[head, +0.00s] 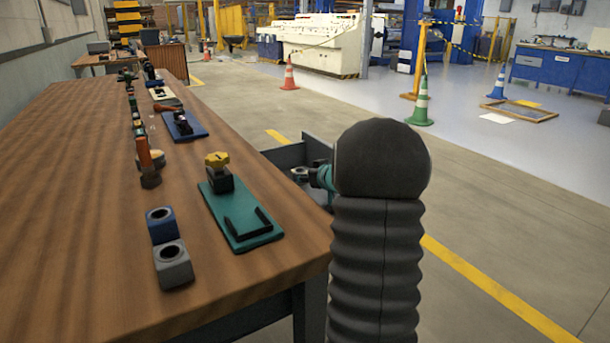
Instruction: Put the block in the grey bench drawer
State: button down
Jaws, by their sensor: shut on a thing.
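The open grey bench drawer (283,157) sticks out from the right side of the wooden bench. My gripper (308,174), teal and partly hidden behind my dark arm, is at the drawer's near side. It is shut on a small grey piece (299,172) with a dark round opening, which looks like a block. I cannot tell whether that piece is above the drawer or inside it. A blue block (162,225) and a grey block (173,265), each with a round hole, stand together on the bench top.
A teal board (243,215) with a yellow-knobbed black fixture (218,172) lies near the bench's right edge. A blue board (184,125) and several tools lie farther back. The bench (70,200) is clear on the left. Cones, including a green one (421,105), stand on the open floor.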

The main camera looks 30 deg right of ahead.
jog(key=c, duration=0.6)
grip_release()
jog(key=shift+r, duration=0.5)
jog(key=p+v, duration=0.1)
jog(key=v, duration=1.1)
jog(key=shift+r, duration=0.1)
